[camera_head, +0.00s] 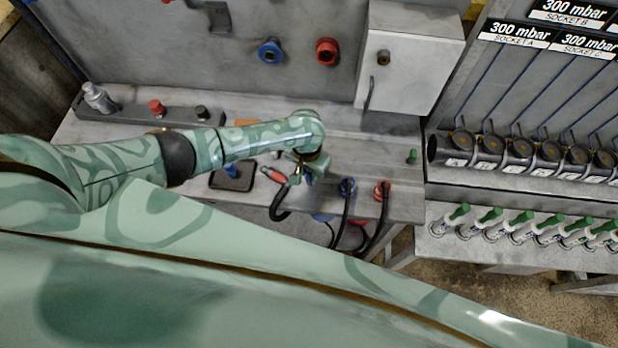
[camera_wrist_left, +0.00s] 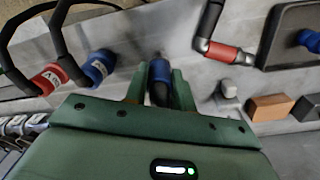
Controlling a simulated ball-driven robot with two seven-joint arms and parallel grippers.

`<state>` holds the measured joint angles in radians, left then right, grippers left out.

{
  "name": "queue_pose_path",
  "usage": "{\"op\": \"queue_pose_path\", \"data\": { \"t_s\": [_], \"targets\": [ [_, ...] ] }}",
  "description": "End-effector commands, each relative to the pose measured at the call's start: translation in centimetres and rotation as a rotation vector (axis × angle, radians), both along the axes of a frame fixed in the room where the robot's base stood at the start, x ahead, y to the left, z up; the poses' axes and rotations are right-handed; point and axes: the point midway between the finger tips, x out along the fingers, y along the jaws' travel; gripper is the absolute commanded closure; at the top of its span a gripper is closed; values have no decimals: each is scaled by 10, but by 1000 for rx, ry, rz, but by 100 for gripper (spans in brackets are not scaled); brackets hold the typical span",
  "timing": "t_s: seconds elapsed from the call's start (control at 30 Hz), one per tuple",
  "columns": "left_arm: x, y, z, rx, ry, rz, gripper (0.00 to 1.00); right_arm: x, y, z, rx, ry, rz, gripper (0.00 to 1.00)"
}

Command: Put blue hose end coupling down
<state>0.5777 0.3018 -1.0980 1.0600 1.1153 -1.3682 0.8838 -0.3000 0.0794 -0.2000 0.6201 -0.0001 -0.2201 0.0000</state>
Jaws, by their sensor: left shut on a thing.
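My left gripper (camera_head: 303,172) is over the grey workbench (camera_head: 395,150) in the head view. In the left wrist view its two green fingers (camera_wrist_left: 157,82) are shut on the blue hose end coupling (camera_wrist_left: 159,70), with a dark part below the blue ring. The bench surface shows behind the coupling; I cannot tell whether it touches. In the head view I cannot clearly make out the held coupling at the gripper. My right gripper is not in view.
A red hose end (camera_head: 273,175) lies left of the gripper. Blue (camera_head: 347,186) and red (camera_head: 383,190) fittings with black hoses stand to the right at the bench's front edge. A dark tray (camera_head: 218,181) holds a blue piece. Orange (camera_wrist_left: 270,107) and dark blocks lie nearby.

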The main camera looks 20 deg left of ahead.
Motion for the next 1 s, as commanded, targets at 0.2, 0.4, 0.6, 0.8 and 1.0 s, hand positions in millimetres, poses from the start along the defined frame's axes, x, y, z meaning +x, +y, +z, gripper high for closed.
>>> {"op": "queue_pose_path", "data": {
  "t_s": [0.2, 0.4, 0.6, 0.8, 1.0],
  "targets": [
    [-2, -1, -27, 0, 2, -3, 100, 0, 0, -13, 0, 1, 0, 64],
    [-2, -1, -26, 0, 2, -3, 100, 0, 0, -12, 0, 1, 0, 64],
    [-3, -1, -28, 2, 3, -3, 52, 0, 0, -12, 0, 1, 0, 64],
    [-3, -1, -27, 2, 3, -3, 52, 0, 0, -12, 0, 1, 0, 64],
    [-3, 0, -10, -1, 2, -2, 52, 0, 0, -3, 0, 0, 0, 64]
  ]
}}
